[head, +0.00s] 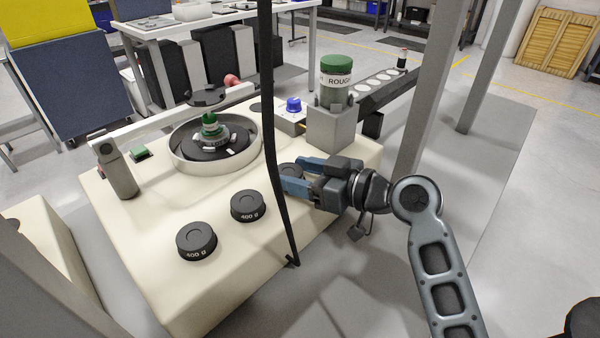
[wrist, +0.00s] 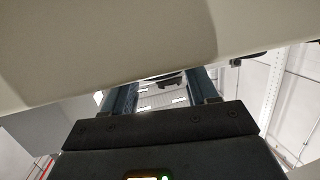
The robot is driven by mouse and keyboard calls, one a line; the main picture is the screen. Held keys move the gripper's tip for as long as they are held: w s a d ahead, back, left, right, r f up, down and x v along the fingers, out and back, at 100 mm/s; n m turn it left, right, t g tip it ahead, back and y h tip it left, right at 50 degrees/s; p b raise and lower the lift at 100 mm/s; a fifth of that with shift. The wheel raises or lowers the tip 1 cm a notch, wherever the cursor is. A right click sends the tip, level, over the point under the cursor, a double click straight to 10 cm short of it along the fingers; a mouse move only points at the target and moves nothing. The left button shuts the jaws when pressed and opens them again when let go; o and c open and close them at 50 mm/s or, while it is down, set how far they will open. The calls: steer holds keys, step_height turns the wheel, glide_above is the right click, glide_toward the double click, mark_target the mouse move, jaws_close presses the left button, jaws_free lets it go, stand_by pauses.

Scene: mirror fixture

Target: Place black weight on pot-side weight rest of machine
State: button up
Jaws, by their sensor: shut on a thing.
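The cream machine (head: 180,270) fills the middle of the head view. Two black weights marked 400 g, the front one (head: 196,241) and the middle one (head: 248,206), sit on its top. My gripper (head: 292,175) reaches in from the right, low over the top. Its blue fingers are shut on a third black weight (head: 289,170), partly hidden by the fingers and a dark cable. I cannot tell whether this weight touches the top. In the wrist view, the cream machine (wrist: 60,50) covers the upper part above my fingers (wrist: 163,95); the held weight is unclear there.
A round pot (head: 180,160) with a dark inside stands behind the weights. A grey block (head: 330,127) holds a green-capped jar (head: 336,82) beyond my gripper. A dark cable (head: 272,130) hangs in front of the machine. A grey post (head: 432,90) stands at right.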

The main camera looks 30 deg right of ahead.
steer(key=o, duration=1.4)
steer(key=shift+s+d+r, duration=0.1)
steer(key=b+v, duration=0.1)
steer(key=v, duration=1)
steer(key=shift+s+d+r, duration=0.1)
steer(key=shift+s+d, duration=0.05)
steer(key=shift+s, duration=0.15)
